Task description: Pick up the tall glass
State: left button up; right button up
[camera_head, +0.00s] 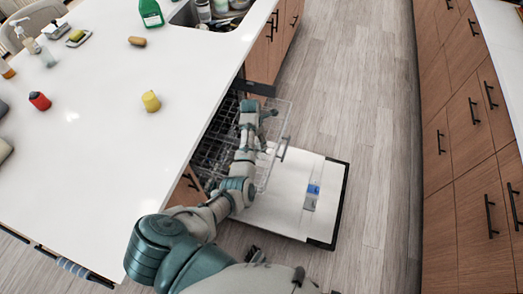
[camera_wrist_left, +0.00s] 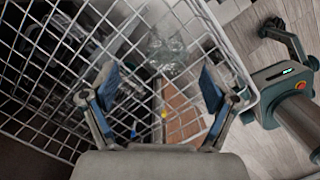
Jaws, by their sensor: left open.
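A clear glass-like object (camera_wrist_left: 166,46) shows in the left wrist view, beyond my fingertips and against the wire rack. Its outline is faint, and I cannot tell whether it is the tall glass or whether it stands or lies. My left gripper (camera_wrist_left: 160,88) is open, its two blue-padded fingers apart with nothing held between them. In the head view my left arm reaches down past the counter edge, and the left gripper (camera_head: 268,113) is over the dishwasher rack. The glass cannot be made out there. My right gripper is not seen.
The pulled-out wire rack (camera_head: 275,155) surrounds the gripper closely. The open dishwasher door (camera_head: 280,205) lies below, with a blue-marked item (camera_head: 312,191) on it. Floor is free to the right.

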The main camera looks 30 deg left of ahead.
aim_at(261, 150)
pick_arm(q)
notch_tip(261, 150, down, 2)
jog(key=shift+w+d, duration=0.1)
jog(key=shift+d, duration=0.05)
jog(key=f+b, duration=0.1)
jog(key=f, duration=0.1)
jog(key=d+f+b, duration=0.1)
jog(key=f, duration=0.2)
jog(key=shift+w+f, duration=0.15)
jog(key=c, duration=1.4)
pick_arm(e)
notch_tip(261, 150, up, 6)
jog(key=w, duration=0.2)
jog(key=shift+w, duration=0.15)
